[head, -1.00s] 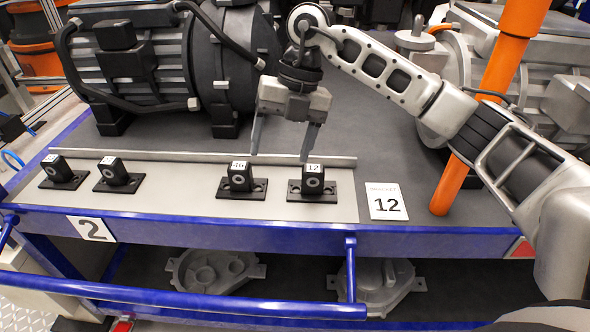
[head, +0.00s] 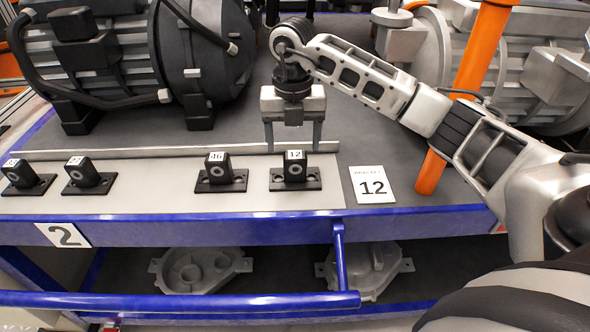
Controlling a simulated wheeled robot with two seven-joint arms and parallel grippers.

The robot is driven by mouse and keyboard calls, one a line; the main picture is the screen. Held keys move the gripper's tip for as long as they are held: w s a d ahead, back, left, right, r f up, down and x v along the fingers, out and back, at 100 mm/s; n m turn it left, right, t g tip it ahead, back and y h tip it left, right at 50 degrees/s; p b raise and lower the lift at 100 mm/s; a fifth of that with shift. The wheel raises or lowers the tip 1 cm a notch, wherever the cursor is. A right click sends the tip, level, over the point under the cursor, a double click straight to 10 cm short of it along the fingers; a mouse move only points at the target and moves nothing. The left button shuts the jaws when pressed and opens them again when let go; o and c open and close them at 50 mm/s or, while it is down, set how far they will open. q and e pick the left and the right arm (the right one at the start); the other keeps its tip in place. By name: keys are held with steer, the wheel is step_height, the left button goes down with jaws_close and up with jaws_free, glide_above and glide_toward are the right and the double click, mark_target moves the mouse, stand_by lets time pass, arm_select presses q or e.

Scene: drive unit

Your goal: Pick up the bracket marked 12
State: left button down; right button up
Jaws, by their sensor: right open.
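The bracket marked 12 (head: 295,175) is black, with a flat base and an upright block, and stands on the light strip of the bench. My right gripper (head: 294,148) is open and empty, pointing down. Its two fingers show on the left and right of the bracket's block, a little above or behind it; I cannot tell whether they touch it. The bracket marked 46 (head: 220,173) stands to its left. My left gripper is not in view.
Two more brackets (head: 88,176) (head: 25,178) stand at the left. An orange post (head: 465,90) rises beside my right arm. A motor (head: 115,55) stands behind. A blue rail (head: 200,300) runs in front.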

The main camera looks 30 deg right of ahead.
mark_target(295, 154)
step_height(295, 154, down, 5)
steer(key=shift+d+r, duration=0.15)
jaws_close()
steer(key=shift+r, duration=0.1)
steer(key=shift+r, duration=0.15)
